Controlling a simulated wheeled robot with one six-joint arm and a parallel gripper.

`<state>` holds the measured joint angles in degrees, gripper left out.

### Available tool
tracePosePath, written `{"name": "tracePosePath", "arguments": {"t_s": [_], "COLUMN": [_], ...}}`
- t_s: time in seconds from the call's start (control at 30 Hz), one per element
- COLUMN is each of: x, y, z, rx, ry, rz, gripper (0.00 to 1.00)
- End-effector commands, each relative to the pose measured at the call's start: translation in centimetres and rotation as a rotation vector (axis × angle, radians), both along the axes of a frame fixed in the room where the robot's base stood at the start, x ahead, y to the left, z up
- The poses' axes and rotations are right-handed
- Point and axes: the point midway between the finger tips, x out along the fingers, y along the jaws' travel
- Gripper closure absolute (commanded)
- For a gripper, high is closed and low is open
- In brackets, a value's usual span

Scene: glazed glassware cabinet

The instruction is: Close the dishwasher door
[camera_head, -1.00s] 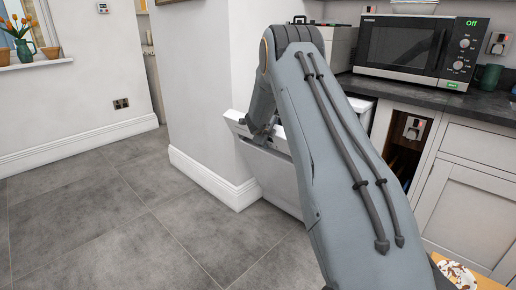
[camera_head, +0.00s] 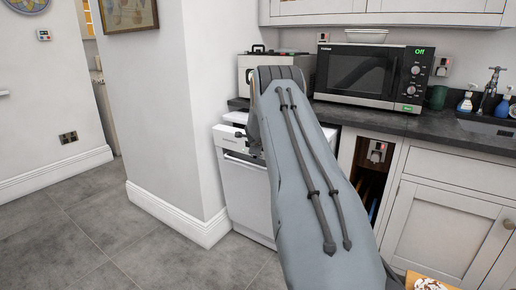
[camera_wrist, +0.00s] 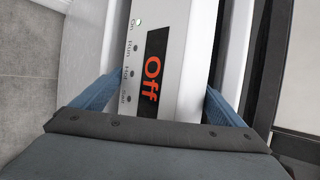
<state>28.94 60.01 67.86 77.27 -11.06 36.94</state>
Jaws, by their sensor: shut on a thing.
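The white dishwasher door (camera_head: 245,190) stands close to upright under the counter, left of centre in the head view. Its top edge looks slightly forward of the dishwasher body; whether it is latched I cannot tell. In the wrist view the door's top edge (camera_wrist: 182,25) carries small buttons and a display with a red "Off" (camera_wrist: 154,66). My gripper (camera_wrist: 162,88) has its blue fingers on either side of this edge, shut on it. In the head view my arm hides the gripper and part of the door.
A white wall corner with skirting (camera_head: 190,222) stands just left of the dishwasher. A microwave (camera_head: 372,74) is on the dark counter (camera_head: 375,118). An open cubby (camera_head: 368,172) and closed cabinets (camera_head: 440,225) are to the right. The grey floor (camera_head: 130,250) at left is clear.

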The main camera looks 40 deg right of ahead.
Motion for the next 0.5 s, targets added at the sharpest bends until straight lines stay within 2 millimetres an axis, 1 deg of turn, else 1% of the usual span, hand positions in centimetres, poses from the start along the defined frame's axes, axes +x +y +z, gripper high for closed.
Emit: {"name": "tracePosePath", "arguments": {"t_s": [0.03, 0.17, 0.2, 0.3, 0.5], "x": [0.43, 0.35, 0.36, 0.29, 0.12], "y": [0.03, -0.15, -0.14, -0.24, -0.3], "z": [0.79, 0.84, 0.85, 0.86, 0.93], "rx": [-0.008, -0.008, -0.008, -0.007, -0.006], "ry": [-0.007, -0.008, -0.008, -0.009, -0.009], "rz": [0.006, 0.004, 0.004, 0.002, 0.0], "gripper": [0.47, 0.47, 0.09, 0.24, 0.24]}}
